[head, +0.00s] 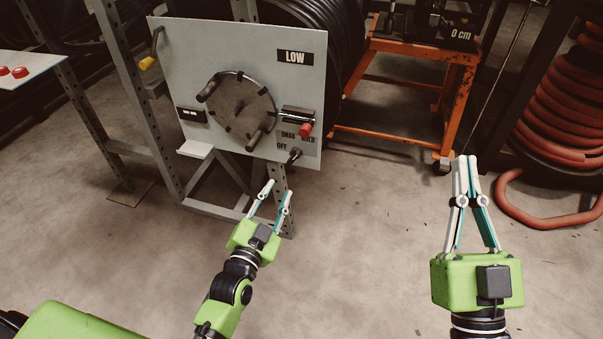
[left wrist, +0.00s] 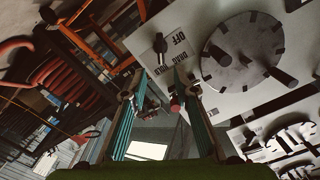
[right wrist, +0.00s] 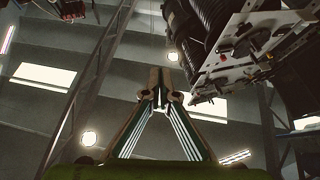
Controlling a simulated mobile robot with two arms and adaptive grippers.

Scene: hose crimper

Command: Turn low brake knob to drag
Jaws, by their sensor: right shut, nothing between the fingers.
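The LOW panel (head: 235,60) is a grey plate on a metal frame. Its black brake knob (head: 294,156) sits at the lower right corner, beside the OFF, DRAG and HOLD markings. The knob also shows in the left wrist view (left wrist: 160,45), next to the OFF and DRAG labels; I cannot tell its exact setting. My left gripper (head: 279,188) is open and empty, just below the knob and apart from it. In the left wrist view its fingers (left wrist: 158,80) point toward the panel. My right gripper (head: 467,160) is shut and empty, well to the right.
A round disc with handles (head: 240,106) and a red-tipped lever (head: 306,130) are on the panel near the knob. An orange cart (head: 400,95) and red hose coils (head: 565,110) stand behind. The floor in front is clear.

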